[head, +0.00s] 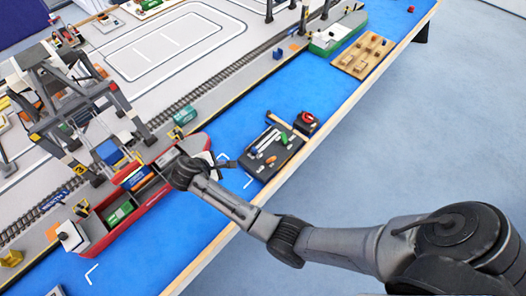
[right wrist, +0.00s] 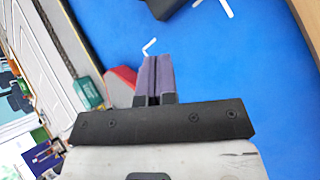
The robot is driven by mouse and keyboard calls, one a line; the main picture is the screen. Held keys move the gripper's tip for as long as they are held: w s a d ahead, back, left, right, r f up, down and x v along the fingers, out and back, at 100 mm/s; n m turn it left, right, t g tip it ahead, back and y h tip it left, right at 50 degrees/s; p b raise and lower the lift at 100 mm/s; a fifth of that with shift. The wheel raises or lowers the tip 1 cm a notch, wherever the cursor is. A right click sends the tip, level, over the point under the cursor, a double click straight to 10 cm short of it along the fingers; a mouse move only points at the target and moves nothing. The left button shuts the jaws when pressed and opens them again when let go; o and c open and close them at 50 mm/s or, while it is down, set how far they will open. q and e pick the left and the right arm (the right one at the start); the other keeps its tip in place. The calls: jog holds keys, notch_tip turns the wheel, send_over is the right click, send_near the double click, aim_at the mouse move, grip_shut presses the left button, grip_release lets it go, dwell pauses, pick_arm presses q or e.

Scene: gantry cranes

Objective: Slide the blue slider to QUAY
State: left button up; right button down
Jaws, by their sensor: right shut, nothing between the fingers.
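A dark control panel (head: 262,160) lies on the blue water surface near the table's front edge. It carries white slots and small coloured knobs. The blue slider (head: 253,152) is at the panel's left side, with a green and an orange knob farther right. Its labels, including QUAY, are too small to read. My right gripper (head: 231,163) is just left of the panel, apart from the blue slider. In the right wrist view its fingers (right wrist: 154,76) are shut and empty above blue water, and a dark corner, likely the panel, shows at the top edge. My left gripper is not in view.
A red ship (head: 152,192) with containers lies left of my right gripper, under a grey gantry crane (head: 75,105). A red button box (head: 307,122) stands beyond the panel. A wooden board (head: 363,55) and a green ship (head: 335,35) are farther back.

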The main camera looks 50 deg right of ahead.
jog(key=d+n, duration=0.1)
jog(key=n, duration=0.1)
jog(key=n+h+b, duration=0.1)
jog(key=n+b, duration=0.1)
jog(key=n, duration=0.3)
send_near(253, 152)
jog(key=shift+g, duration=0.4)
jog(key=f, duration=0.4)
jog(key=shift+w+d, duration=0.25)
jog(key=d, duration=0.3)
jog(key=shift+f+b, duration=0.1)
jog(key=shift+b, duration=0.25)
jog(key=shift+d, duration=0.65)
